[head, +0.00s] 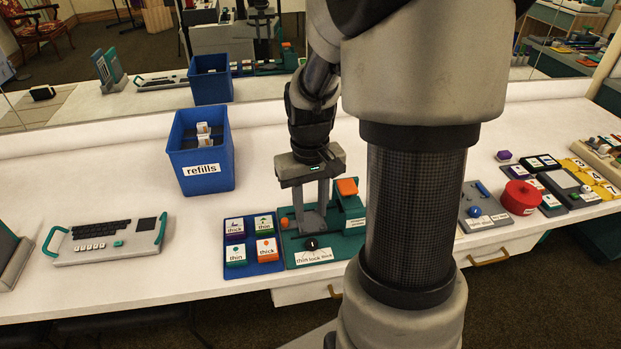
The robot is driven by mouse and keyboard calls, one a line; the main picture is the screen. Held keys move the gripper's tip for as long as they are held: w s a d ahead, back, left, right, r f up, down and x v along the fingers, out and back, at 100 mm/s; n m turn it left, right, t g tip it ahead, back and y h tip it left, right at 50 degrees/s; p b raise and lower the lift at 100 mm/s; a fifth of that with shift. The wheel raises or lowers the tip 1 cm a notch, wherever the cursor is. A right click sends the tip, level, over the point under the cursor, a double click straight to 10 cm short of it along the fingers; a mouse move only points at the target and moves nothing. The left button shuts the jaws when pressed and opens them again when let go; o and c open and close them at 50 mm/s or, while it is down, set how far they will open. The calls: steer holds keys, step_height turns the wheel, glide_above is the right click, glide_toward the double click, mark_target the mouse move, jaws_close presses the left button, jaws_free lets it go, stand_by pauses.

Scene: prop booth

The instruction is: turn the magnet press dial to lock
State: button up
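The magnet press (352,225) has a teal base, an orange-topped block at its back right and an orange knob at its left. Its small black dial (311,243) is at the front, above a white label (314,256) reading "thin lock thick". The dial's pointer is too small to read. My gripper (311,212) points down over the press, just behind the dial in the picture. Its two fingers are apart, with a grey part of the press showing between and below them. I see nothing held, and I cannot tell whether the fingertips touch the press.
A blue tray (251,269) with thick and thin cartridges adjoins the press on the left. A blue refills bin (201,180) stands behind it. A keyboard device (105,240) lies far left. A red round container (520,197) is right, beyond my arm. A mirror lines the back.

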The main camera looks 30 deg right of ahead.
step_height(320, 180, up, 7)
steer(key=p, duration=0.1)
steer(key=shift+a, duration=0.1)
stand_by(0.6)
